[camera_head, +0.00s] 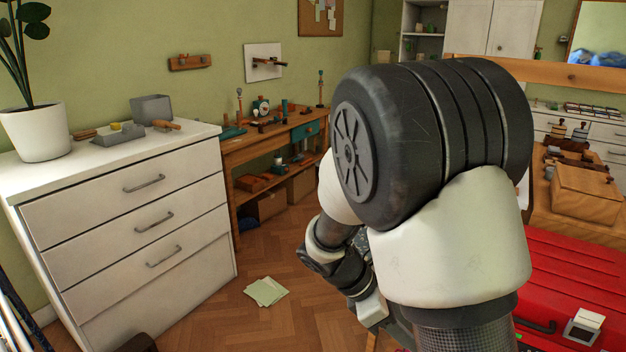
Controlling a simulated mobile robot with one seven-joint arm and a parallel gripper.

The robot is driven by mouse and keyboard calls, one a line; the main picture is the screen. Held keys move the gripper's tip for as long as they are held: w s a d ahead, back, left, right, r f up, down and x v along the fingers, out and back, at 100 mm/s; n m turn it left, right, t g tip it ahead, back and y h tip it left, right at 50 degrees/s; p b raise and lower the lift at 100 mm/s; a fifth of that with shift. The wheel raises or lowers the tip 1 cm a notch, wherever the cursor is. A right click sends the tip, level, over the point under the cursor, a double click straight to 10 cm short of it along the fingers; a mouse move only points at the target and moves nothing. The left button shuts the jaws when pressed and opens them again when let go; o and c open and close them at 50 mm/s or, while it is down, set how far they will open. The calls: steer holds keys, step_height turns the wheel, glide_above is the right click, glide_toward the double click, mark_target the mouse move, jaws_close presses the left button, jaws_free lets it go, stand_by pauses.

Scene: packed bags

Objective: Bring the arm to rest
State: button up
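My arm (450,230) fills the right middle of the view, with a large dark joint and white links, folded and close to the camera. Its wrist (335,255) shows low on the left side of the arm, over the wooden floor. My gripper (372,312) is mostly hidden behind the near link. Its fingers cannot be made out, nor whether it holds anything.
A white chest of drawers (125,215) stands at left with a potted plant (37,132) on top. A wooden workbench (262,150) is behind. A red case (575,275) lies at right near a wooden box (587,192). Papers (265,291) lie on otherwise open floor.

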steer(key=s+a+r+m+t+y, duration=0.2)
steer(key=s+r+m+t+y, duration=0.15)
steer(key=s+r+m, duration=0.4)
steer(key=s+a+r+m+t+y, duration=0.25)
steer(key=s+r+m+y, duration=0.25)
steer(key=r+m, duration=0.55)
step_height(320, 180, up, 23)
steer(key=p, duration=2.3)
steer(key=shift+w+f+t, duration=0.15)
steer(key=shift+f+t, duration=0.05)
steer(key=shift+t, duration=0.1)
steer(key=shift+r, duration=0.2)
steer(key=shift+c, duration=1.2)
steer(key=shift+d+f, duration=0.1)
steer(key=shift+d, duration=0.05)
steer(key=shift+c, duration=0.4)
